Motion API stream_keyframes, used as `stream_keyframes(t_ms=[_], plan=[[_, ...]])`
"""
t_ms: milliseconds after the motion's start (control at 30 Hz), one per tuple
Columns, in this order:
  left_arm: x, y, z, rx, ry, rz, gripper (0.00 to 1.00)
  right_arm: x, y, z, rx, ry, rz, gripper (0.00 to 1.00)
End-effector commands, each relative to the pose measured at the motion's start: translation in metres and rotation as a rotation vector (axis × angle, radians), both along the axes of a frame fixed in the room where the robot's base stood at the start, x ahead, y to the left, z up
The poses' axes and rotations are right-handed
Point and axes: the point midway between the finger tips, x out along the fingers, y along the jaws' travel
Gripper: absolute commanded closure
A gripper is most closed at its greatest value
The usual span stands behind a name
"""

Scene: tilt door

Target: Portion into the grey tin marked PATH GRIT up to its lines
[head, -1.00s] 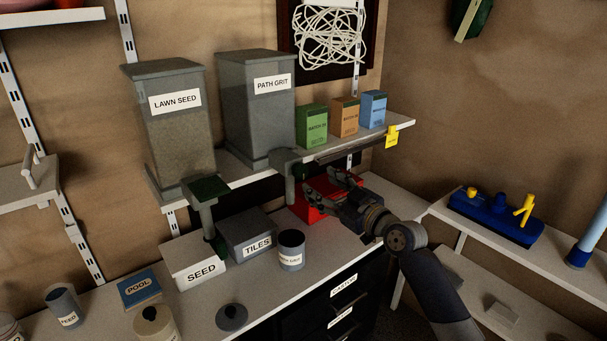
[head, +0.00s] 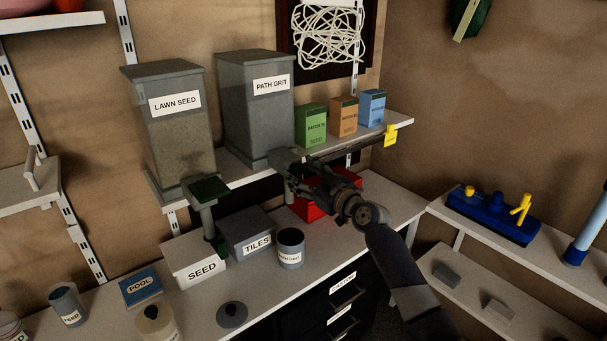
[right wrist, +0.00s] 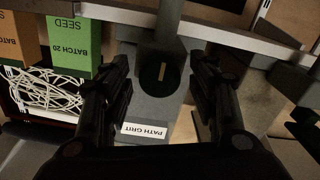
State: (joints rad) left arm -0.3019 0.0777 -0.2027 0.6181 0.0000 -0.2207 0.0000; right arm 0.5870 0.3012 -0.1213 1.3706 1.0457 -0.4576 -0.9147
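The grey tin marked PATH GRIT (head: 291,250) stands upright on the bench, its label small and partly blurred. The tall grey PATH GRIT hopper (head: 255,125) stands on the shelf above. My right gripper (head: 292,174) is at the hopper's outlet and hides much of it. The hopper's label (right wrist: 144,130) appears upside down there. My left gripper is not in view.
The LAWN SEED hopper (head: 170,130) is left on the shelf, seed cartons (head: 343,116) right. The SEED box (head: 196,265), TILES box (head: 250,236) and red box (head: 310,209) sit near the tin. A dark lid (head: 232,315) lies on the bench front.

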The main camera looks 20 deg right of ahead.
Motion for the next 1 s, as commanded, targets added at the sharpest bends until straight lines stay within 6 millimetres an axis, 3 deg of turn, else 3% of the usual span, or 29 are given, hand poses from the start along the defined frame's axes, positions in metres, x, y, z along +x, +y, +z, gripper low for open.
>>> stream_keyframes(t_ms=[33,167,567,1000], plan=[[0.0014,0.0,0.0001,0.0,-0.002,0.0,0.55,-0.0001,-0.0001,-0.0001,0.0,0.0,0.0,0.61],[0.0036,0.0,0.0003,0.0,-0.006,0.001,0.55,-0.0001,-0.0002,-0.0001,0.0,0.0,0.0,0.89],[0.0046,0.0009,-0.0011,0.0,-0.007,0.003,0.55,-0.0002,-0.0004,-0.0007,0.039,0.015,0.0,0.89],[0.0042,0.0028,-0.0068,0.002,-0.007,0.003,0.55,-0.0001,-0.0002,-0.001,0.342,0.127,0.001,0.89]])
